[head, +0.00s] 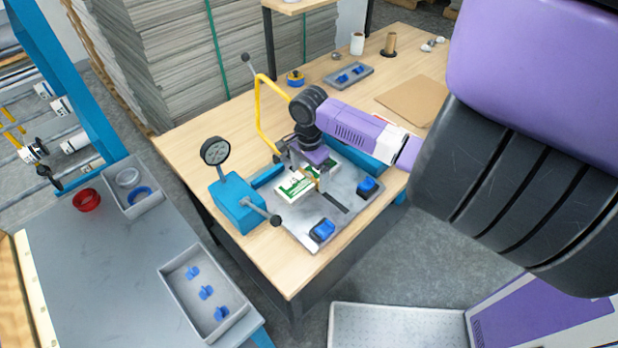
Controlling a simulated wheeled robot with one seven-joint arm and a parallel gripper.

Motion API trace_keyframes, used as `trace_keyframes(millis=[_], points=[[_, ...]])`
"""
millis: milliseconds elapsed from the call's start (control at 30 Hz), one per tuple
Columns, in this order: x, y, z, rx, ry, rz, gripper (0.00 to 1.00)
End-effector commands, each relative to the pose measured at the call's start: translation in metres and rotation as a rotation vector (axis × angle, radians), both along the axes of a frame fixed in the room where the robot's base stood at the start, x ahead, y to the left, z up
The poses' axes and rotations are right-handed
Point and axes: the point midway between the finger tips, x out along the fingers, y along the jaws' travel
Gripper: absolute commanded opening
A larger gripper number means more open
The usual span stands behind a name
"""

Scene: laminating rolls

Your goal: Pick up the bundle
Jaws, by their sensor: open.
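The bundle (292,188), a green and white stack, lies on a grey metal plate (298,224) on the wooden table. A tan strip shows near its middle, partly hidden by my gripper. My gripper (309,178) points down over the bundle and is open, with its jaws around or just above the bundle's middle. I cannot tell whether the fingers touch it.
A blue press with a round gauge (215,152) stands left of the plate, and a yellow bent bar (262,118) rises behind. A grey tray (349,75) and cardboard sheet (412,100) lie farther back.

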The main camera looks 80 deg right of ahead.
Motion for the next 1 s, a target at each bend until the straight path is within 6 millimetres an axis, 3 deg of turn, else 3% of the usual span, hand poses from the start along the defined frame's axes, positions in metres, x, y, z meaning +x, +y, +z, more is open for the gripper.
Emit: trace_keyframes(millis=[67,433,767,1000], points=[[0.0,0.0,0.0,0.0,0.0,0.0,0.83],[0.0,0.0,0.0,-0.001,-0.001,0.0,0.1],[0.001,0.0,0.004,-0.001,-0.003,0.0,0.1],[0.001,0.0,0.026,-0.002,-0.004,0.001,0.1]])
